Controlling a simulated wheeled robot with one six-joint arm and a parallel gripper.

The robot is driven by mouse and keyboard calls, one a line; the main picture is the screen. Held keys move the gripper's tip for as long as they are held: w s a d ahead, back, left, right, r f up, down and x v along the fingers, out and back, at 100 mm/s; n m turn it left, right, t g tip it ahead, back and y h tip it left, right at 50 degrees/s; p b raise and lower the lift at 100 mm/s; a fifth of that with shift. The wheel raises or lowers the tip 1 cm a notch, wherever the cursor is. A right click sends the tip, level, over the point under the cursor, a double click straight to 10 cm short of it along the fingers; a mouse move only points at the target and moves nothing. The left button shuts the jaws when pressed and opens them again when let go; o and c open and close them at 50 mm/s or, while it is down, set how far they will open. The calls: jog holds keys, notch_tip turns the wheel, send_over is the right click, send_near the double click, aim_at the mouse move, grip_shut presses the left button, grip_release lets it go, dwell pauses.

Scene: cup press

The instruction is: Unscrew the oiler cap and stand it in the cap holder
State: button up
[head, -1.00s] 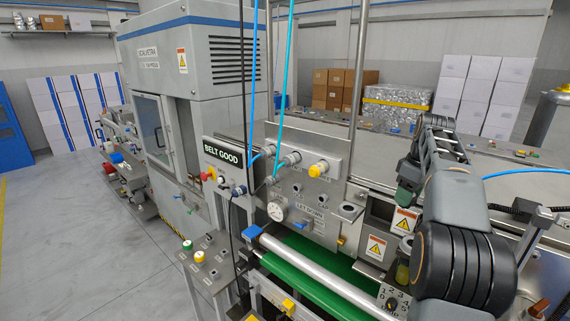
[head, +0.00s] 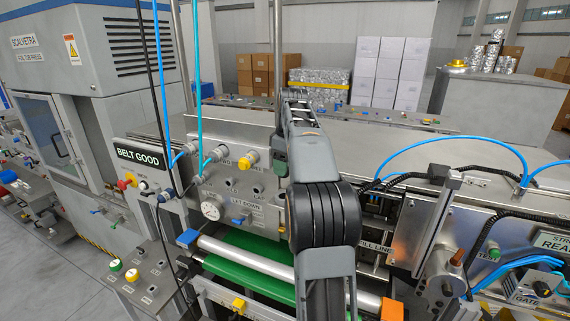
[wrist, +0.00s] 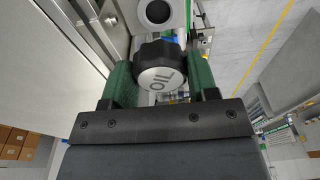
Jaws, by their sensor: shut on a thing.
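The oiler cap (wrist: 160,72) is black and ribbed with a grey top marked OIL. In the wrist view it sits between the green fingers of my gripper (wrist: 161,85), which is shut on it. I cannot tell whether the cap is still on the oiler; the oiler's body is hidden. A grey ring with a dark round hole (wrist: 158,11), which looks like the cap holder, lies just beyond the cap, apart from it. In the head view my arm covers the cap, the ring and the oiler; only a green part of my gripper (head: 281,160) shows.
A green belt (head: 250,262) and a roller (head: 250,252) run below. Blue hoses (head: 455,143) and a bracket (head: 425,225) crowd the right side.

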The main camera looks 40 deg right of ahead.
jog(key=shift+f+b, duration=2.05)
jog(key=shift+f, duration=0.8)
jog(key=shift+p, duration=0.7)
jog(key=shift+f+b, duration=0.95)
jog(key=shift+f, duration=0.35)
jog(key=o, duration=1.1)
jog(key=shift+r, duration=0.1)
jog(key=r+p, duration=0.1)
jog(key=r, duration=0.3)
jog(key=s+r+p, duration=0.1)
jog(key=r, duration=0.4)
jog(key=d+r+p, duration=0.1)
jog(key=r, duration=0.3)
jog(key=shift+s+r+p, duration=0.25)
jog(key=shift+r+p, duration=0.05)
jog(key=shift+p, duration=0.1)
jog(key=shift+a, duration=0.1)
